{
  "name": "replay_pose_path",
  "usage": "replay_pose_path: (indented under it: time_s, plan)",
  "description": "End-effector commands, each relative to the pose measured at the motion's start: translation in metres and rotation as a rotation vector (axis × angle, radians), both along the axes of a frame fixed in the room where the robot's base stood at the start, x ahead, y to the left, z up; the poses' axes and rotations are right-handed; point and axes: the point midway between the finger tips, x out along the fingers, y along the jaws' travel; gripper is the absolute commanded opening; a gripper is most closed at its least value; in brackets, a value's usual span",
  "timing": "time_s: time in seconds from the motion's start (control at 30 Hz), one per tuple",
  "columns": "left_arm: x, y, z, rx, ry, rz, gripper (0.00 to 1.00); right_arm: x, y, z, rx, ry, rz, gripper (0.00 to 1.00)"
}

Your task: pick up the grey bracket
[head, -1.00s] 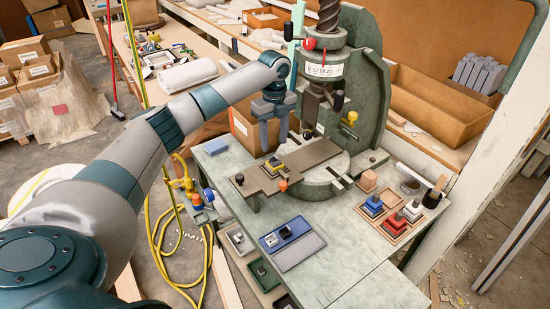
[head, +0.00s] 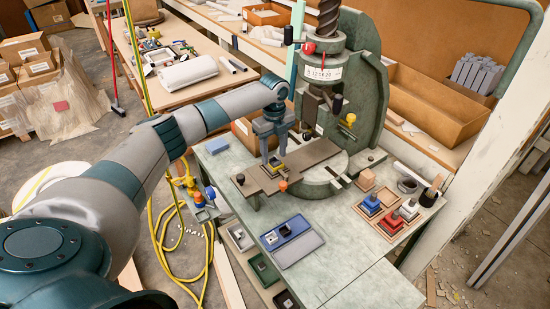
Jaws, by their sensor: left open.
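A small block with yellow and dark grey parts (head: 275,165) sits on the brown bed plate (head: 312,153) of the fly press. A grey piece on it looks like the grey bracket, but it is too small and too covered to be sure. My left gripper (head: 273,154) points down just above this block, its two fingers apart and nothing seen between them. The fingers hide part of the block, and I cannot tell whether they touch it. My right gripper is not in view.
The press frame (head: 362,95) and screw stand close to the right of my gripper. A blue tray (head: 300,250) with small parts lies in front. A wooden tray (head: 386,231) with blue, red and grey blocks is at the right.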

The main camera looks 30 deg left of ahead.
Motion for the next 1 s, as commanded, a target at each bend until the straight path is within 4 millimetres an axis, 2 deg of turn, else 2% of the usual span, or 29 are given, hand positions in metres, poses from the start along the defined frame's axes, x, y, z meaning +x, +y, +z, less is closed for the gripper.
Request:
replay_pose_path:
  time_s: [0.17, 0.57, 0.6, 0.77, 1.0]
  plan:
    - [-0.0003, 0.0006, -0.0084, 0.001, 0.0, 0.001, 0.45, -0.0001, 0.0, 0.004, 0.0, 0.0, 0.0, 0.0]
    - [0.0, 0.0004, -0.0083, 0.001, -0.001, 0.001, 0.45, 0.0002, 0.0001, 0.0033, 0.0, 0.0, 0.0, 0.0]
    - [0.0, 0.0005, -0.0083, 0.001, -0.001, 0.001, 0.41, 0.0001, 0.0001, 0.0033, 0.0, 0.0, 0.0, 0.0]
    - [0.0, 0.0005, -0.0082, 0.001, -0.001, 0.001, 0.02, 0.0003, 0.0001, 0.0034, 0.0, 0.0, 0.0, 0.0]
    - [0.0, 0.0005, -0.008, 0.001, -0.001, 0.001, 0.0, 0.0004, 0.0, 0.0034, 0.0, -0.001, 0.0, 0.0]
